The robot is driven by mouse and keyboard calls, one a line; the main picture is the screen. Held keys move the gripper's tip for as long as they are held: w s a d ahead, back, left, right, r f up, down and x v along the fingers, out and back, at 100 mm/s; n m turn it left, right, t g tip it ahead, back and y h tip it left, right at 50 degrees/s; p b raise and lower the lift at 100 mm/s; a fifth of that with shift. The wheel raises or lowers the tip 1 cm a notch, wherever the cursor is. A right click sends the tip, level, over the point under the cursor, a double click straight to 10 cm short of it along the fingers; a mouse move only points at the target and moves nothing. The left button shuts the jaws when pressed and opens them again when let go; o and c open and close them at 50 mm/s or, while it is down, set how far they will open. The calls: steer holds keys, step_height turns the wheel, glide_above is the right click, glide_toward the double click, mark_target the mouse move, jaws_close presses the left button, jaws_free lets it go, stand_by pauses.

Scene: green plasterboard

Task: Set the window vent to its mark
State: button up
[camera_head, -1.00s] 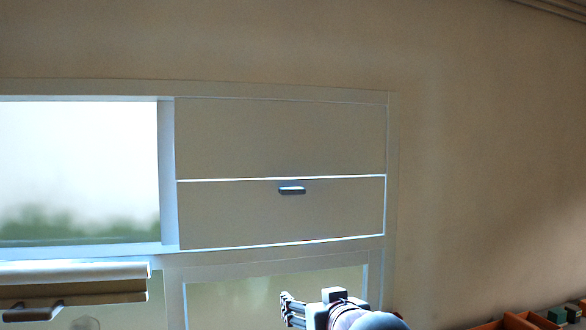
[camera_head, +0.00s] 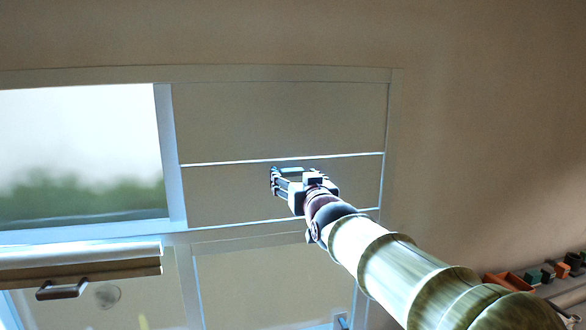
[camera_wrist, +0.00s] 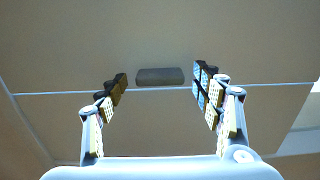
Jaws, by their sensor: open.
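The vent panel (camera_head: 225,195) is a flat beige flap in the window frame, below a similar upper panel (camera_head: 280,120). Bright thin gaps run along its top and bottom edges. Its small dark handle (camera_wrist: 160,76) shows in the wrist view, between the fingertips in the picture, with clear space on each side. In the head view my gripper (camera_head: 274,181) hides the handle. My gripper is open and empty in front of the panel; its fingers also show in the wrist view (camera_wrist: 160,84). I cannot tell whether the fingertips reach the handle's depth. No mark can be made out.
A bright glass pane (camera_head: 80,150) lies left of the panels. Below it, a blind or sash rail (camera_head: 80,257) juts out, with a dark handle (camera_head: 62,289). An orange tray (camera_head: 510,283) and small blocks stand on a shelf at lower right. The right wall is bare.

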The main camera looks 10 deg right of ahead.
steer(key=shift+w+p, duration=0.3)
steer(key=shift+w, duration=0.85)
steer(key=shift+s, duration=0.1)
steer(key=shift+c, duration=1)
steer(key=c, duration=1.5)
